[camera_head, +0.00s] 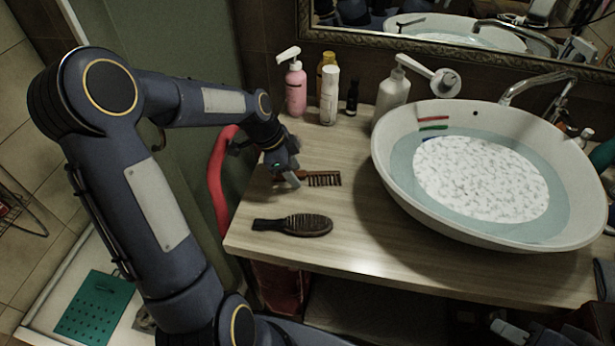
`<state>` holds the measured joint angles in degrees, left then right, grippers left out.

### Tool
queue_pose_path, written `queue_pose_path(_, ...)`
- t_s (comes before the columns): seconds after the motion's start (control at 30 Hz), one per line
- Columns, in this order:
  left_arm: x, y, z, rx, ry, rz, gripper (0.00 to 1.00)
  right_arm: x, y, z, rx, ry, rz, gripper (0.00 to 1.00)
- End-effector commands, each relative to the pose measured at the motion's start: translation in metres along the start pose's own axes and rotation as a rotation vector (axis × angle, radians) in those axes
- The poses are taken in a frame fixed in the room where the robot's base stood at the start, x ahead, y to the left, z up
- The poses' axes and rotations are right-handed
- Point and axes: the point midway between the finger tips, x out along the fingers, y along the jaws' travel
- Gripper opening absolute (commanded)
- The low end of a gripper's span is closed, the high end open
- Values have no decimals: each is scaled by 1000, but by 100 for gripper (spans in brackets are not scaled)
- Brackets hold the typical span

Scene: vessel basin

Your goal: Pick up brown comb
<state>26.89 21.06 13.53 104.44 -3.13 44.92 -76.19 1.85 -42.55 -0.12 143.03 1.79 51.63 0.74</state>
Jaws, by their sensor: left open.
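The brown comb (324,179) lies on the wooden counter (350,240), left of the basin, with its toothed part showing to the right of my left gripper. My left gripper (286,179) is open and reaches down at the comb's left end. It covers part of that end, and I cannot tell whether the fingers touch the comb.
A dark hairbrush (293,225) lies nearer the counter's front edge. A pink pump bottle (296,88), a white bottle (329,98) and a pale dispenser (391,97) stand behind. The white basin (402,190) fills the right side. Bare counter lies between comb and basin.

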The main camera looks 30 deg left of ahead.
Motion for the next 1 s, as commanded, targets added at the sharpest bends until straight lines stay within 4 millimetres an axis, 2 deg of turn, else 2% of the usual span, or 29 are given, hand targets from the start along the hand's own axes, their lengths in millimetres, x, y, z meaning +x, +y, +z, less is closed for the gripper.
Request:
queue_pose_path(0.07, 1, 0, 0, 0, 0, 0, 43, 1, 0, 0, 0, 0, 0, 36)
queue_pose_path(0.4, 0, 0, 0, 0, 0, 0, 0, 1, 0, 0, 0, 0, 0, 36)
queue_pose_path(0.8, -6, 0, -2, 1, 0, -2, 0, -2, -1, -1, 0, 0, 0, 36)
queue_pose_path(1.0, -35, 0, -15, 1, 2, -5, 0, -2, -1, -1, 0, 0, 0, 36)
